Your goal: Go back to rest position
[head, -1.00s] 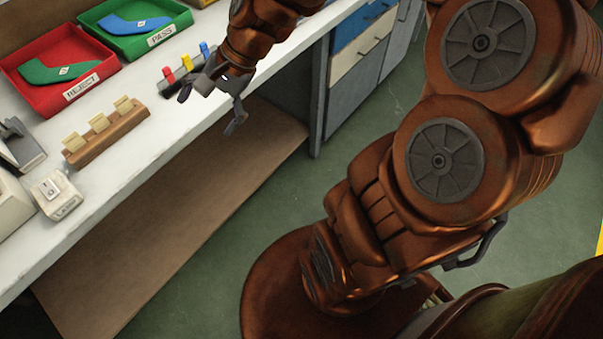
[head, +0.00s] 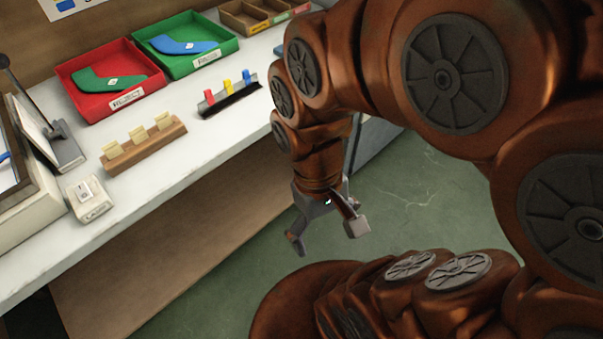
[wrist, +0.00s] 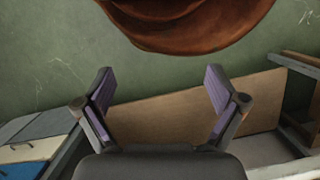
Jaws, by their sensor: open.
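My gripper (head: 328,240) is open and empty in the head view. It hangs in front of the workbench's front edge, over the green floor, with its fingers pointing down. In the wrist view my gripper (wrist: 161,95) shows two spread fingers with purple inner pads and nothing between them. The workbench (head: 215,150) stands to the left of my gripper, apart from it.
On the bench are a red REJECT tray (head: 75,100) with a green sock shape, a green PASS tray (head: 170,65) with a blue one, a wooden clip rack (head: 145,145), a dark rack (head: 230,97) with coloured clips and a labelled box (head: 90,198).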

